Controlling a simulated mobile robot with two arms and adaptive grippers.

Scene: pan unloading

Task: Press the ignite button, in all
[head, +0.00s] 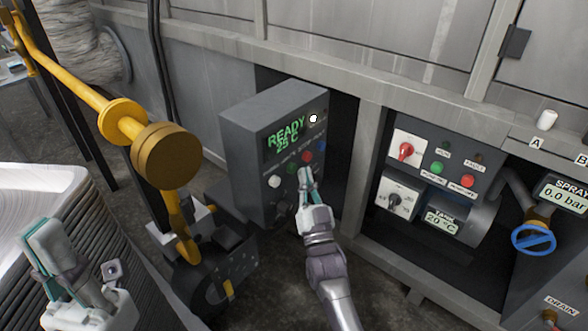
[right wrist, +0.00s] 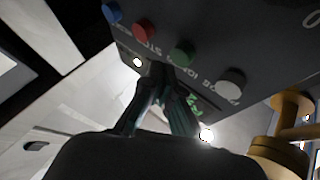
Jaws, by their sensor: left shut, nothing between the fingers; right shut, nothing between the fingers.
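The grey control box (head: 242,150) stands in the middle of the head view, its display (head: 287,135) reading "READY 25 C". Below the display is a row of white, green (head: 291,168), red (head: 307,157) and blue buttons. In the right wrist view the green button (right wrist: 184,52) sits by the partly hidden label "IGN...", between the white and red buttons. My right gripper (head: 306,178) is shut and empty, its fingertips close to the panel near the green and red buttons. I cannot tell whether they touch. My left gripper (head: 45,245) is shut and empty at the lower left.
A yellow pipe with a round brass cap (head: 166,157) stands left of the box. A stack of grey sheets or pans (head: 110,250) lies at the lower left. Right of a metal post are another switch panel (head: 432,163) and a blue valve wheel (head: 534,239). A small white lamp (head: 313,118) glows on the box.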

